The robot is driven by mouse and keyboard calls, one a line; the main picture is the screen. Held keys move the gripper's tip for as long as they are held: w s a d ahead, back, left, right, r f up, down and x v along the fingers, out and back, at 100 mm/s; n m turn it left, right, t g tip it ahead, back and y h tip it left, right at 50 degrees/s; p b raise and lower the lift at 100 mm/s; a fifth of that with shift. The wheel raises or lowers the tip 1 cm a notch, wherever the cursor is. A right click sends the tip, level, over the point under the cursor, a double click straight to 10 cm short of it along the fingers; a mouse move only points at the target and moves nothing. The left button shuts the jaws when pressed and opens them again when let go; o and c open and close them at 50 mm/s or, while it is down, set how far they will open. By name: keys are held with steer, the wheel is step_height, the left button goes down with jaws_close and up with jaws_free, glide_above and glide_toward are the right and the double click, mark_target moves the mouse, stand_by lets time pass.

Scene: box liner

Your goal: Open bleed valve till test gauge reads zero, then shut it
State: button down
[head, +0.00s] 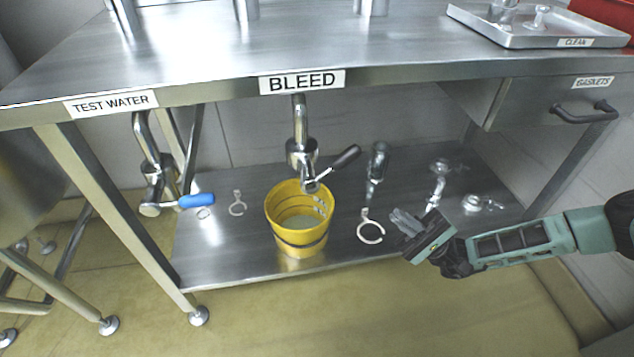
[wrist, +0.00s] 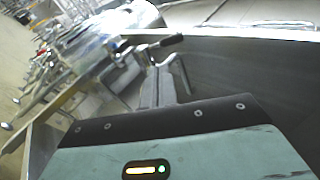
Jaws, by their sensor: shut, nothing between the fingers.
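The bleed valve (head: 302,156) hangs on a pipe under the bench edge, below the BLEED label (head: 302,81). Its black lever (head: 346,157) sticks out to the right, tilted slightly up and across the pipe. A black-handled lever (wrist: 167,43) also shows beyond my fingers in the wrist view. No water stream is visible at its outlet. My gripper (head: 402,222) is shut and empty, below and right of the lever, apart from it. Its fingers also show in the wrist view (wrist: 163,85). I cannot make out a test gauge in either view.
A yellow bucket (head: 285,243) stands on the lower shelf under the bleed valve. The blue-handled TEST WATER valve (head: 160,186) hangs at left. Loose metal fittings and rings lie on the shelf. A drawer (head: 560,104) is at upper right. The floor in front is clear.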

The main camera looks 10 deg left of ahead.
steer(key=a+r+t+y+b, duration=0.1)
steer(key=a+r+t, duration=0.1)
steer(key=a+r, duration=0.7)
steer(key=shift+w+r+b, duration=0.3)
steer(key=shift+r, duration=0.6)
steer(key=shift+r+p, duration=0.2)
steer(key=shift+p, duration=0.15)
